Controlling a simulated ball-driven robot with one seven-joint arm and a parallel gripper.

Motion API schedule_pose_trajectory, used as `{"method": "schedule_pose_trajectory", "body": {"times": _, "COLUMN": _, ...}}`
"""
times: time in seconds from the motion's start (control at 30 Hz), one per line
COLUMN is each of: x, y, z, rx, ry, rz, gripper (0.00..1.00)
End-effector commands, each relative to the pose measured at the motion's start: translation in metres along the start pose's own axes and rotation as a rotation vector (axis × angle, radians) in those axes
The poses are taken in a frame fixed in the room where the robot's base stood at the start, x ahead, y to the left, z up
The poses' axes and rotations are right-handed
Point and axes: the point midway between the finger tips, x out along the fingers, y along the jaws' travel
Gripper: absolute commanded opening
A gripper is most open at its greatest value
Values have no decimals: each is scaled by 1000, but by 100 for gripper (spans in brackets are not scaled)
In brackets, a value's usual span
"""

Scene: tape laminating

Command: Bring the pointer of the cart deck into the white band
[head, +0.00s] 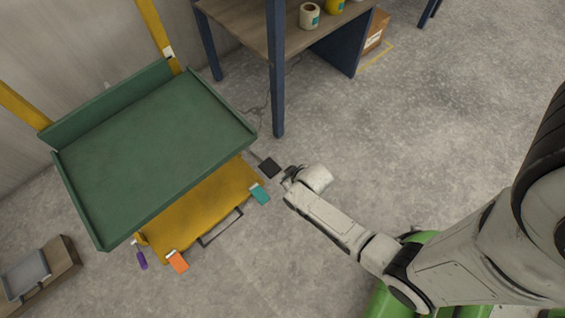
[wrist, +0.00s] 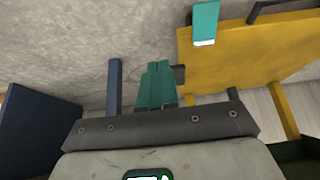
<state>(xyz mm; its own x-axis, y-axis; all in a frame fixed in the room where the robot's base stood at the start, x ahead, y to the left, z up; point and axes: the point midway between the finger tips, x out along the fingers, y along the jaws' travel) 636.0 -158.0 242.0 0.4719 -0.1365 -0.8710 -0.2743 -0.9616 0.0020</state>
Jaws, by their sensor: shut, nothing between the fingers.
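The cart deck (head: 150,150) is a dark green tray with a raised back edge, above a yellow base (head: 205,205). A small white mark (head: 169,52) shows on a yellow post at the back; I cannot tell whether it is the white band, and no pointer can be made out. A teal pedal (head: 260,193), an orange pedal (head: 178,261) and a purple pedal (head: 141,260) stick out of the base. My gripper (head: 287,180) is right of the teal pedal, apart from it. In the wrist view its teal fingers (wrist: 155,85) are together and empty; the teal pedal (wrist: 205,25) shows above them.
A workbench (head: 245,25) with blue legs stands behind, with rolls on top. A low wooden stand with a grey tray (head: 25,273) is at lower left. Floor to the right is clear.

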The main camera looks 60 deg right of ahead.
Motion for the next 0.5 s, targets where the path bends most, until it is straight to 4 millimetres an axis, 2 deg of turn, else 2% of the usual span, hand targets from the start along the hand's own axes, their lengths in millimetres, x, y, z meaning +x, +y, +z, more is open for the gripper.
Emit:
{"method": "schedule_pose_trajectory", "body": {"times": 0.03, "x": -10, "y": 0, "z": 1, "rx": -1, "ry": -1, "rz": 0, "gripper": 0}}
{"method": "schedule_pose_trajectory", "body": {"times": 0.2, "x": -20, "y": 0, "z": 3, "rx": -1, "ry": 1, "rz": 0, "gripper": 0}}
{"method": "schedule_pose_trajectory", "body": {"times": 0.5, "x": -21, "y": 0, "z": 3, "rx": 0, "ry": 2, "rz": 0, "gripper": 0}}
